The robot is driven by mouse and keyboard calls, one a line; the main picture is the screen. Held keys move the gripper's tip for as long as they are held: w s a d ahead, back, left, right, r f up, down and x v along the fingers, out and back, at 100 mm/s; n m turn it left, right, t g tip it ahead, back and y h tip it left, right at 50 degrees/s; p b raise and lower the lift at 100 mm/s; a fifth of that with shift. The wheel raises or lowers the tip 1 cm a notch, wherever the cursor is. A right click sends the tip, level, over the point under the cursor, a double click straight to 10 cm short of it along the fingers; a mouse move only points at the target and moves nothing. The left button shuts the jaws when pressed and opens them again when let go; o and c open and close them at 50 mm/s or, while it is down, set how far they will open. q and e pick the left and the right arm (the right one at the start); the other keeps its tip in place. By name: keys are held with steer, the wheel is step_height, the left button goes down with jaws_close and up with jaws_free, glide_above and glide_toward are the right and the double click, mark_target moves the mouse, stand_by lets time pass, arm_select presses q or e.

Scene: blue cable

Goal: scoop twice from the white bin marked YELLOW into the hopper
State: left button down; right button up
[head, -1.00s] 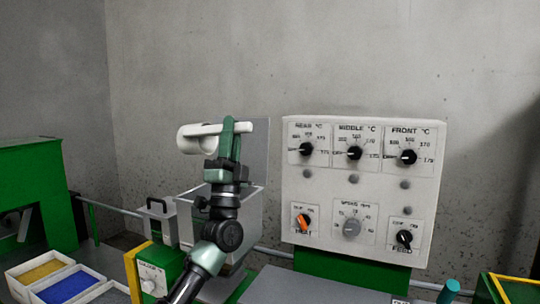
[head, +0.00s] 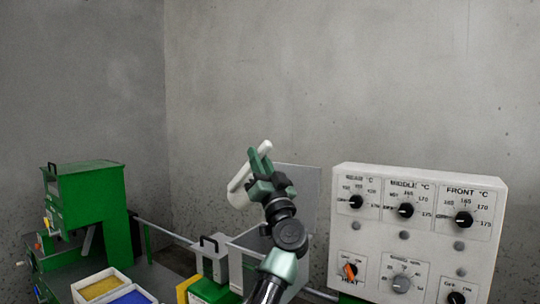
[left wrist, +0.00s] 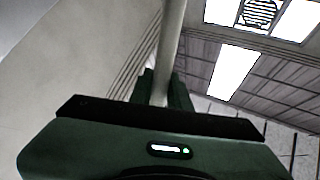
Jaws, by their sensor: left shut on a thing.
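My left gripper (head: 258,163) is shut on the handle of a white scoop (head: 238,194). The scoop is tilted, its round cup at the lower left and its handle end at the upper right. I cannot see inside the cup. In the left wrist view the pale handle (left wrist: 172,40) runs up between the fingers (left wrist: 163,88). The grey, open-topped hopper (head: 242,270) is below the scoop, partly hidden by my arm. A white bin of yellow pellets (head: 76,292) is at the lower left; no marking is readable. My right gripper is not in view.
A bin of blue pellets (head: 130,298) adjoins the yellow one. A green machine (head: 95,200) stands at the left. A white control panel (head: 418,235) with several knobs stands right of the hopper. The air above is clear up to the concrete wall.

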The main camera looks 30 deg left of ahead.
arm_select(q)
steer(key=a+r+n+g+p, duration=0.1)
steer(key=a+r+n+g, duration=0.1)
steer(key=shift+w+a+r+g+h, duration=0.1)
steer(key=shift+a+r+g+h, duration=0.05)
steer(key=shift+g+h, duration=0.15)
steer(key=a+n+g+p, duration=0.1)
steer(key=p, duration=0.2)
steer(key=a+n+g+h+p, duration=0.1)
steer(key=p, duration=0.2)
steer(key=a+h+p, duration=0.1)
steer(key=a+p, duration=0.1)
steer(key=p, duration=0.2)
steer(key=shift+w+a+r+n+g, duration=0.1)
steer(key=shift+w+r+n+g, duration=0.05)
steer(key=shift+r+n+g, duration=0.2)
steer(key=shift+w+a+f+n+g+h+b, duration=0.1)
steer(key=shift+a+f+n+g+h+b, duration=0.2)
steer(key=shift+a+h, duration=0.35)
steer(key=shift+a+f+n+g+h+b, duration=0.1)
steer(key=shift+a+n+g+h+b, duration=0.2)
steer(key=shift+a+h, duration=0.3)
steer(key=shift+r, duration=2.5)
